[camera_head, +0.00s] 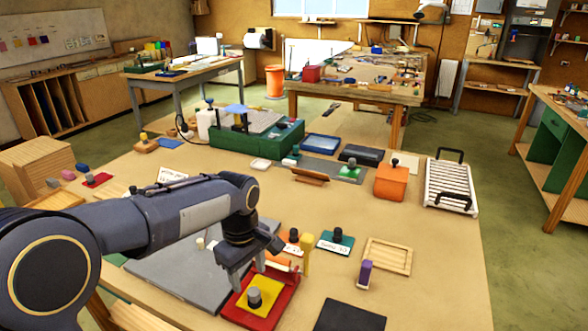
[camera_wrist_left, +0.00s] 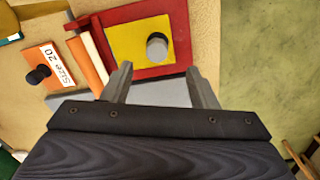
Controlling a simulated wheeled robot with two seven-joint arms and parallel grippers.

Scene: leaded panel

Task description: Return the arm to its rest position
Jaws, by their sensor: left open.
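My left arm (camera_head: 160,215) reaches in from the left in the head view. Its left gripper (camera_head: 248,275) points down over the workbench, beside the red tray with a yellow plate (camera_head: 265,295) and a grey knob. In the left wrist view the two fingers of the left gripper (camera_wrist_left: 160,90) are spread apart with nothing between them. The yellow plate (camera_wrist_left: 130,40) lies just beyond the fingertips there, in its red frame (camera_wrist_left: 178,20). My right gripper is not in view.
An orange plate marked "Size 20" (camera_wrist_left: 62,70), a green labelled plate (camera_head: 335,241), a purple block (camera_head: 365,273) and a wooden tray (camera_head: 387,256) lie nearby. A dark mat (camera_head: 348,317) lies at the front. An orange box (camera_head: 391,182) and white rack (camera_head: 449,187) stand farther back.

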